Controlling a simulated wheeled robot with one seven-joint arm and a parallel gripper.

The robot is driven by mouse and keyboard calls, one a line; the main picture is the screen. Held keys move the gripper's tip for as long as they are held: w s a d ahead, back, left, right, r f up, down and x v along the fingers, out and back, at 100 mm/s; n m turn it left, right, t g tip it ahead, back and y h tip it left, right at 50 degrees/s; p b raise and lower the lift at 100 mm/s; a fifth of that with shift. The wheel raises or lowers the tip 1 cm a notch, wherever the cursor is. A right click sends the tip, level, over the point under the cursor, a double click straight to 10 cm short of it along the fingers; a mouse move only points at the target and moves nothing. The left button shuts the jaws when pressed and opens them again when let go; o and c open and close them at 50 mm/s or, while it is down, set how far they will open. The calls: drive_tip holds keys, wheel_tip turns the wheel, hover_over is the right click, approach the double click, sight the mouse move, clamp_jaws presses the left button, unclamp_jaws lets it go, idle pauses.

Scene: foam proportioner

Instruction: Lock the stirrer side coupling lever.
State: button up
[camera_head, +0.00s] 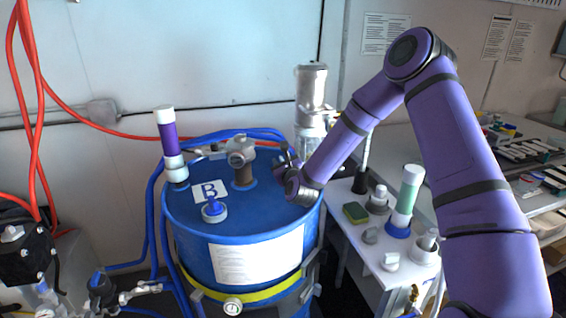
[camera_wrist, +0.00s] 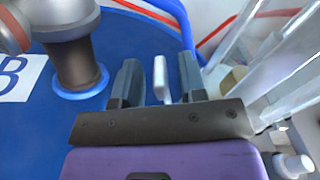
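The blue drum (camera_head: 240,252) marked B stands in the middle of the head view, with the metal stirrer (camera_head: 311,88) at its back right. My gripper (camera_head: 287,162) is low over the right rear of the drum lid, near the stirrer's base. In the wrist view my gripper (camera_wrist: 160,82) has its two dark fingers apart. A thin pale upright piece (camera_wrist: 160,78), which looks like the coupling lever, stands between them with a gap on each side. Its lower end and its mount are hidden. In the head view my arm and gripper hide the lever.
A pipe fitting (camera_head: 242,160) rises from the lid left of my gripper, and shows in the wrist view (camera_wrist: 75,60). A purple-and-white tube (camera_head: 168,140) stands at the lid's left. Blue hoses run behind. A white side table (camera_head: 350,222) at right holds a sponge and several small items.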

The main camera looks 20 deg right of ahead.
drive_tip(key=shift+c, duration=0.4)
clamp_jaws()
drive_tip(key=shift+d+r+m, duration=0.2)
drive_tip(key=shift+d+m, duration=0.3)
drive_tip(key=shift+m, duration=0.3)
drive_tip(key=shift+o, duration=0.4)
unclamp_jaws()
